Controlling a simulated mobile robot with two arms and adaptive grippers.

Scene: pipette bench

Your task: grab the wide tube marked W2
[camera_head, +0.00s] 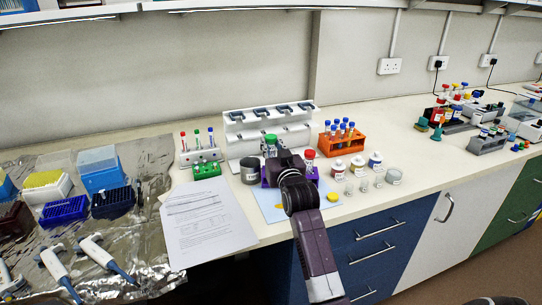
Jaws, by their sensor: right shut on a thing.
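My right gripper (277,157) is over a purple rack (316,174) in the middle of the bench, and its arm reaches in from the bottom. It appears shut on a wide tube with a green cap (270,139), just behind the jaws. The fingertips and the lower part of this tube are hidden by my gripper. A red-capped wide tube (309,156) stands at the right of the purple rack. The cap of the green one sits higher in the picture. No W2 marking is readable. My left gripper is out of view.
A grey cup (249,171) stands left of the purple rack, a white pipette stand (237,131) behind it. An orange rack (341,143) of blue-capped tubes and several small bottles (337,170) stand to the right. Papers (205,225) lie left.

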